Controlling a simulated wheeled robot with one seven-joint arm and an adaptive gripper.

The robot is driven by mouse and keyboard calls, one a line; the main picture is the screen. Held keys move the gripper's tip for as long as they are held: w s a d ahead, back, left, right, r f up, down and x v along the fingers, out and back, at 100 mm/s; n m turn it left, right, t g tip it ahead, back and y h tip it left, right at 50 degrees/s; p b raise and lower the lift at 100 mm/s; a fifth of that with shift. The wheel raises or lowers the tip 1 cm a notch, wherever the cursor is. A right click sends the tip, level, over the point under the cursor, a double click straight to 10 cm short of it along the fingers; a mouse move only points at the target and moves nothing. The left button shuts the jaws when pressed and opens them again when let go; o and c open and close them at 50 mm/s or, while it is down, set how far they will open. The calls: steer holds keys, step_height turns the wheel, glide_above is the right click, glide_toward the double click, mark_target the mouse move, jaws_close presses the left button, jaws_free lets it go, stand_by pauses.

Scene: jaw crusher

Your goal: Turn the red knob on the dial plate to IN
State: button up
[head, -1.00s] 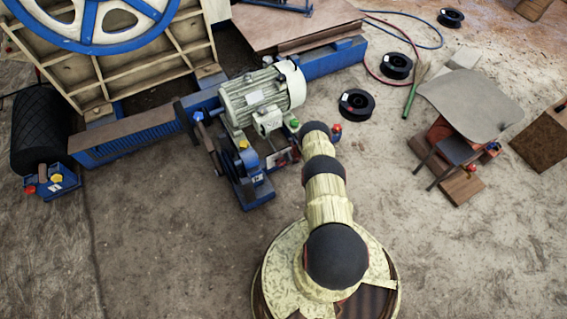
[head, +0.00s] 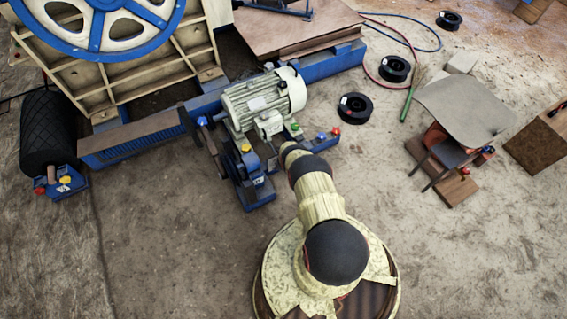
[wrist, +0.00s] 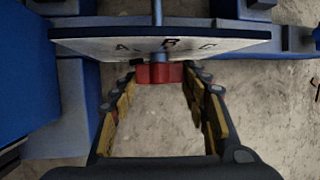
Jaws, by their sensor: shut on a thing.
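In the wrist view a pale plate (wrist: 95,45) with the dark letters A, B and C is seen nearly edge-on. I cannot read IN on it. A red knob (wrist: 158,73) is below the B, in front of a short blue shaft. My gripper (wrist: 160,78) has its two fingers on either side of the red knob and is shut on it. In the head view my own arm hides the gripper and the held knob.
A grey motor (head: 262,103) and blue machine frame (head: 130,140) stand around the arm's end. Colored knobs (head: 335,131) sit close right of it. Black spools (head: 355,107) and a seat-like panel (head: 465,105) are farther right. The floor in front is clear.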

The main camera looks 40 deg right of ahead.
steer(key=h, duration=0.2)
steer(key=h+b, duration=0.1)
steer(key=shift+w+a+f+n+g, duration=0.1)
steer(key=shift+a+f+n+g, duration=0.05)
steer(key=shift+a+n+g, duration=0.2)
steer(key=shift+d+h, duration=0.1)
steer(key=shift+h, duration=0.2)
steer(key=o, duration=1.1)
steer(key=shift+o, duration=0.3)
steer(key=v, duration=1.2)
